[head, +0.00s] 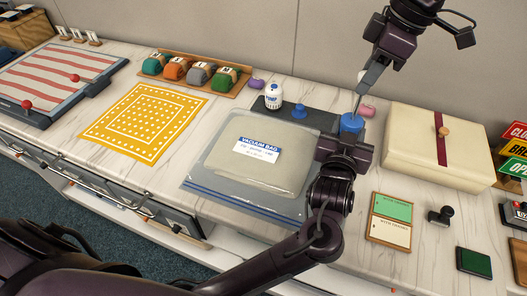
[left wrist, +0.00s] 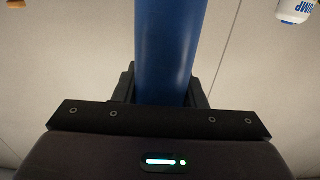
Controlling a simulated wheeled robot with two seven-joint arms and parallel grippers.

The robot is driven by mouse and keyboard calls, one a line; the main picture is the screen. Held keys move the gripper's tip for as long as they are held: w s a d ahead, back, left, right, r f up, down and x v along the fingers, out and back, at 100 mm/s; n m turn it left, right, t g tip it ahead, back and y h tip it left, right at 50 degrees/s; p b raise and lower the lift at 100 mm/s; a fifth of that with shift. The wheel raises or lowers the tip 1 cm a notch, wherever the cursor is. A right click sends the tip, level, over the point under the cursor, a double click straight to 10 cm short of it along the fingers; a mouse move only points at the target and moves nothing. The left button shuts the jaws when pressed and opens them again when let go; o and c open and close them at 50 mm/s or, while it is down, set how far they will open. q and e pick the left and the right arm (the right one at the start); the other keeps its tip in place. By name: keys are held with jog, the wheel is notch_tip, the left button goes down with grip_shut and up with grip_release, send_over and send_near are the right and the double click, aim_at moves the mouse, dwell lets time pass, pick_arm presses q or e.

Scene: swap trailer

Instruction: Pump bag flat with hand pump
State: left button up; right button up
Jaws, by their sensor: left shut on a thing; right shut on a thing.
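The clear vacuum bag (head: 215,172) lies on the counter with a pale, padded-looking filling, a blue-and-white label and a blue strip along its near edge. My left gripper (head: 347,138) is shut on a blue cylinder (head: 352,123), right of the bag; the cylinder (left wrist: 171,50) also rises between the fingers in the left wrist view. My right gripper (head: 373,74) comes from above and is shut on a small grey piece, with a thin rod (head: 358,101) running down to the cylinder's top. The cylinder's lower end is hidden.
A white pot (head: 273,95) and a blue knob (head: 299,111) stand at the dark mat (head: 322,119) behind the bag. A cream box (head: 420,145) stands right; a green-and-cream card (head: 390,220) and a stamp (head: 440,215) lie nearer. A yellow mat (head: 145,120) is left.

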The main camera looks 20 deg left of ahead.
jog(key=x, duration=0.2)
jog(key=d+x, duration=0.1)
jog(key=x, duration=0.3)
jog(key=shift+d+f, duration=0.3)
jog(key=shift+f, duration=0.3)
jog(key=o, duration=0.8)
jog(key=shift+r, duration=0.1)
jog(key=shift+o, duration=0.2)
jog(key=shift+a+r+v, duration=0.1)
jog(key=shift+a+v, duration=0.15)
jog(key=shift+v, duration=0.9)
jog(key=shift+a+r+v, duration=0.1)
jog(key=shift+a+v, duration=0.2)
jog(key=shift+v, duration=0.8)
jog(key=shift+a+v, duration=0.25)
jog(key=shift+v, duration=0.9)
jog(key=shift+a, duration=0.1)
jog(key=a+r+v, duration=0.1)
jog(key=a+v, duration=0.2)
jog(key=v, duration=0.8)
send_over(350, 118)
jog(key=d, duration=0.4)
jog(key=shift+a, duration=0.1)
